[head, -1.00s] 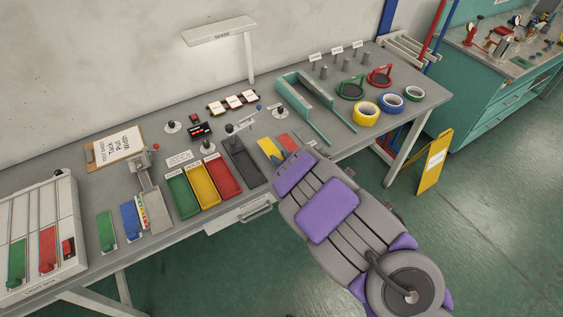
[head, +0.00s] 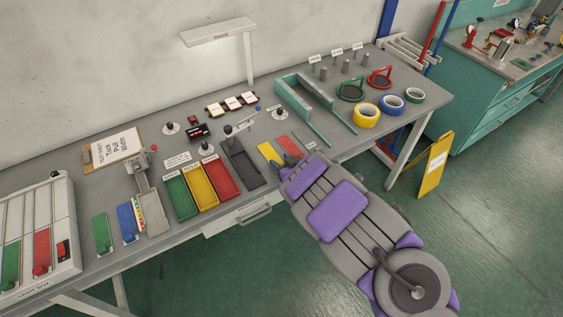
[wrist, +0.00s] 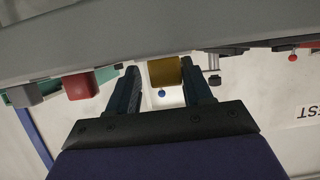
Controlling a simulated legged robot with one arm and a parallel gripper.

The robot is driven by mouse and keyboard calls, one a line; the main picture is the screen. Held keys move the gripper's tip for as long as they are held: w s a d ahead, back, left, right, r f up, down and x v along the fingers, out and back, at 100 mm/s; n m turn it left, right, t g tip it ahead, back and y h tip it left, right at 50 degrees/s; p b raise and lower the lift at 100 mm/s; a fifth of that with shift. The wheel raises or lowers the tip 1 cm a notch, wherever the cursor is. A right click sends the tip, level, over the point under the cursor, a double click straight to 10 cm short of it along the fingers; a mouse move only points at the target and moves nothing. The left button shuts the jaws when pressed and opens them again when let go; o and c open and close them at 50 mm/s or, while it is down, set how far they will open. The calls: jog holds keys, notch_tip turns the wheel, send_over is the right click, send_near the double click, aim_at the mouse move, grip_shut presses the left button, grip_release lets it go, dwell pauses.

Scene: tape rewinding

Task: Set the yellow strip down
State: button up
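The yellow strip (head: 267,151) lies on the grey bench top near its front edge, between the black tray and a red strip (head: 287,143). My gripper (head: 281,160) is at the strip's near end, low over the bench's front edge. In the wrist view, the two dark fingers of my gripper (wrist: 158,68) stand apart. The yellow strip's end (wrist: 164,72) shows between and beyond them, with a visible gap on the left side. The gap on the right is too narrow to judge. The red strip's end (wrist: 80,86) is farther left there.
The black tray (head: 241,164) and the red tray (head: 222,176) lie left of the yellow strip. A teal U-shaped frame (head: 317,92) and tape rolls (head: 367,115) are to the right. A drawer handle (head: 255,212) juts out below the bench edge.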

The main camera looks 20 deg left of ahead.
jog(key=shift+o, duration=0.6)
jog(key=shift+d, duration=0.3)
jog(key=shift+r, duration=0.1)
jog(key=shift+s+d+r, duration=0.1)
jog(key=shift+s+d, duration=0.05)
jog(key=shift+s, duration=0.1)
jog(key=p+v, duration=0.2)
jog(key=v, duration=0.9)
jog(key=shift+p, duration=0.3)
jog(key=shift+d, duration=0.1)
